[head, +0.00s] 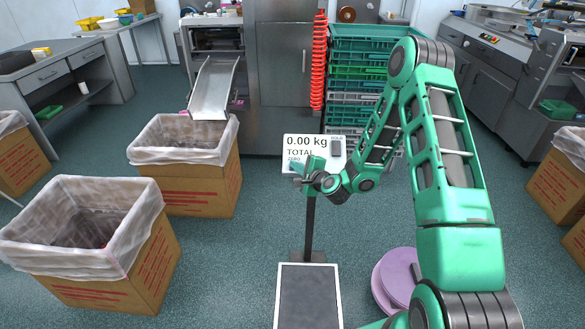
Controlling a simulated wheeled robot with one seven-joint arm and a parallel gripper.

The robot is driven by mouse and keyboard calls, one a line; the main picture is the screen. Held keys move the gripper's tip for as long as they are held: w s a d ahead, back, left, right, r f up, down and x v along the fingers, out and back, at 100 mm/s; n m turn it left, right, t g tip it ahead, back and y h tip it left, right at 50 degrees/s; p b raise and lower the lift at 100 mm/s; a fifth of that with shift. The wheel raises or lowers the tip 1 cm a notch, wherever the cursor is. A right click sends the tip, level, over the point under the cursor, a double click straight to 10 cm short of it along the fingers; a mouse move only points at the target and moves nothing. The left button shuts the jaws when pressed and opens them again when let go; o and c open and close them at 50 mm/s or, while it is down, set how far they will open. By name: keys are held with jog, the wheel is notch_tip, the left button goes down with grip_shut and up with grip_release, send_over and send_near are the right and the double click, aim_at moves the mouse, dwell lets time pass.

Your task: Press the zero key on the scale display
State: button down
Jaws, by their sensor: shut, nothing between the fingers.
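The scale display (303,142) is a white panel on a dark post in the middle of the head view. It reads 0.00 kg and TOTAL, with a HOLD label at its upper right and a dark key below that label. A small ZERO label shows at its lower left. My gripper (296,172) is shut and empty, in front of the lower left of the display. It covers the area just below the ZERO label, so the zero key is hidden. I cannot tell whether the fingertips touch the panel. The scale platform (308,298) is bare on the floor below.
Lined cardboard boxes (190,185) stand at the left, with a metal chute (213,88) above one. Stacked green crates (372,45) stand behind the display. Purple discs (393,280) lie right of the platform. The floor left of the post is clear.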

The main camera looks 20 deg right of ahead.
jog(key=shift+s+a+r, duration=0.1)
jog(key=shift+s+r, duration=0.35)
jog(key=shift+r, duration=0.3)
jog(key=shift+r, duration=0.1)
jog(key=shift+s+a+r, duration=0.15)
jog(key=shift+s+r, duration=0.3)
jog(key=shift+r, duration=0.25)
jog(key=shift+s+a+r, duration=0.15)
jog(key=shift+s+r, duration=0.25)
jog(key=shift+r, duration=0.25)
jog(key=shift+s+a+r, duration=0.15)
jog(key=shift+s+r, duration=0.3)
jog(key=shift+r, duration=0.25)
